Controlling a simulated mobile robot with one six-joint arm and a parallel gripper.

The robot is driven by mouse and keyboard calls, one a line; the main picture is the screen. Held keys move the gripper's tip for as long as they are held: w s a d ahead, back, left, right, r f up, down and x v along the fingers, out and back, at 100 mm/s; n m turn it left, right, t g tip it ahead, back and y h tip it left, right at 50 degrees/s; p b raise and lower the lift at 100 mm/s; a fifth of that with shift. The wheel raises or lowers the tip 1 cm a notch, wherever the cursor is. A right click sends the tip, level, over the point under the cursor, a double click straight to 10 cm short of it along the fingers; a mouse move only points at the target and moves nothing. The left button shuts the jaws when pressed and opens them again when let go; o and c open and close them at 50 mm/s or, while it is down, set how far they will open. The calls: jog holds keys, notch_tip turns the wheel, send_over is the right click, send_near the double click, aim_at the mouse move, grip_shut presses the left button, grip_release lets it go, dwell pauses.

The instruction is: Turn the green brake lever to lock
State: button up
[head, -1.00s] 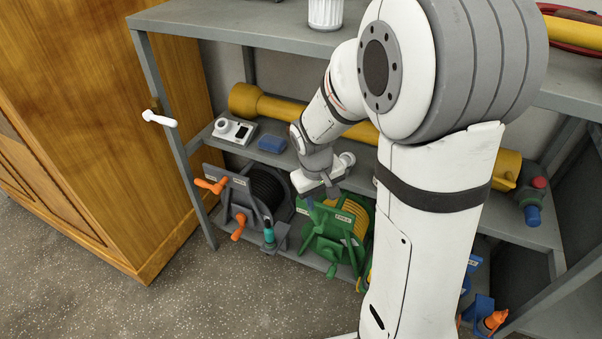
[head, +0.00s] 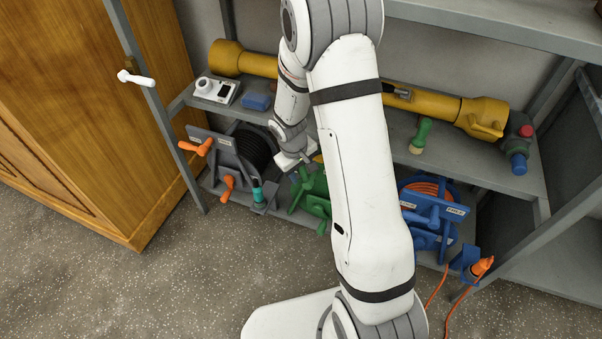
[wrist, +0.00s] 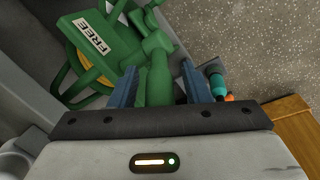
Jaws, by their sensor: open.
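The green reel (wrist: 100,35) has a white label reading FREE and shows at the upper left in the wrist view. Its green lever (wrist: 157,78) has a thick grip that lies between my gripper's blue fingers (wrist: 160,70). The fingers are open, one on each side of the grip; I cannot tell whether either touches it. In the head view the green reel (head: 314,186) stands on the lower shelf, partly hidden behind my arm. My gripper (head: 296,166) is above its upper left part, and the lever is hard to make out there.
A grey reel (head: 226,150) with orange handles stands to the left, a blue reel (head: 432,208) to the right. A teal-topped tool (head: 258,194) sits close by on the left. The shelf above holds a yellow tube (head: 262,65) and a blue block (head: 257,102).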

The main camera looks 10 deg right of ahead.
jog(key=shift+f, duration=0.15)
jog(key=shift+c, duration=0.2)
grip_shut()
